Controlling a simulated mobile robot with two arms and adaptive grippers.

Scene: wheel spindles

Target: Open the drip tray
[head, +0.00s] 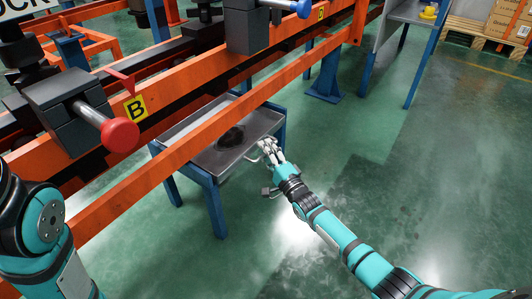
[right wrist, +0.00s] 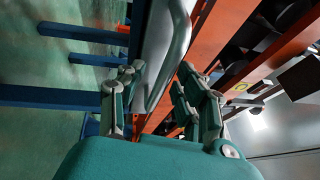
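The drip tray (head: 215,160) is a shallow grey metal tray on a blue-legged stand under the orange rails. A dark patch lies on its bottom, and an orange beam hides part of it. A small metal handle (head: 251,157) shows at its front edge. My right gripper (head: 266,148) is at that front edge, beside the handle. In the right wrist view its fingers (right wrist: 158,82) are apart on either side of a rounded grey metal part (right wrist: 168,45); contact is unclear. My left arm shows at lower left in the head view; its gripper is out of view.
Orange rails (head: 190,95) run diagonally above the tray, with a grey block and red knob (head: 119,134) at left. A blue-legged table (head: 410,14) and a pallet with boxes (head: 507,20) stand at upper right. The green floor at right is clear.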

